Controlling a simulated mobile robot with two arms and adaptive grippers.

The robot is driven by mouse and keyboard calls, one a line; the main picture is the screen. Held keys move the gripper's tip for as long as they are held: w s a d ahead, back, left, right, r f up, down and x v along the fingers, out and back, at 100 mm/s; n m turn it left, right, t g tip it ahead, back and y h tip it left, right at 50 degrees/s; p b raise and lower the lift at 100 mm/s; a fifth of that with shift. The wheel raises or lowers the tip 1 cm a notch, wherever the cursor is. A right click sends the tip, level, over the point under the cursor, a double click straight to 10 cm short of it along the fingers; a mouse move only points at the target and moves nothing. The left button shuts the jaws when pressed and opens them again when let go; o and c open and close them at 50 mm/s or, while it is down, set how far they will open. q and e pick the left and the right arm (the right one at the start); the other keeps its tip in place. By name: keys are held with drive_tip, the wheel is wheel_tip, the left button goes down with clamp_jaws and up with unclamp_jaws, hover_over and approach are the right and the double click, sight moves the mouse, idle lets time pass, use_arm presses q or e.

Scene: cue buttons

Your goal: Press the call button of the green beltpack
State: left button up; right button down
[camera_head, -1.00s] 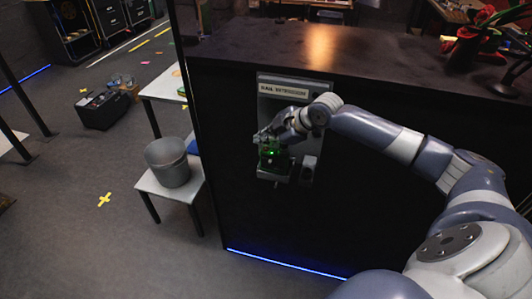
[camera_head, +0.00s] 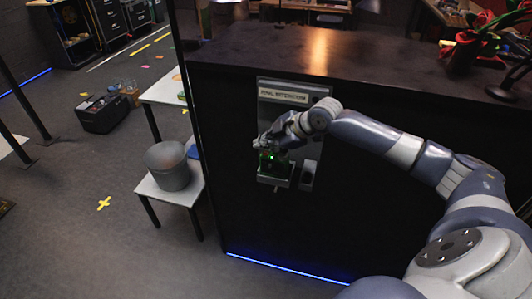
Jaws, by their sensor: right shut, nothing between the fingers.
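The green beltpack (camera_head: 268,166) sits low on a grey wall panel (camera_head: 290,85) on the dark front of the counter. A small green light glows on it. My right gripper (camera_head: 264,146) is shut and empty, at the top of the beltpack. It covers part of the beltpack, and I cannot tell whether it touches the call button. The button itself is hidden or too small to make out. My left gripper is not in view.
A grey holder (camera_head: 307,175) is on the panel right of the beltpack. The dark counter top (camera_head: 390,60) juts above. A grey bucket (camera_head: 170,167) stands on a small white table (camera_head: 190,190) at left.

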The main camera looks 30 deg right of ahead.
sight(265, 155)
idle(0.4)
drive_tip(key=shift+f, duration=0.45)
drive_tip(key=shift+f, duration=0.35)
idle(0.7)
drive_tip(key=shift+r+p, duration=0.8)
drive_tip(key=shift+p, duration=0.05)
wheel_tip(265, 155, up, 5)
drive_tip(key=p, duration=0.4)
drive_tip(key=shift+p, duration=0.35)
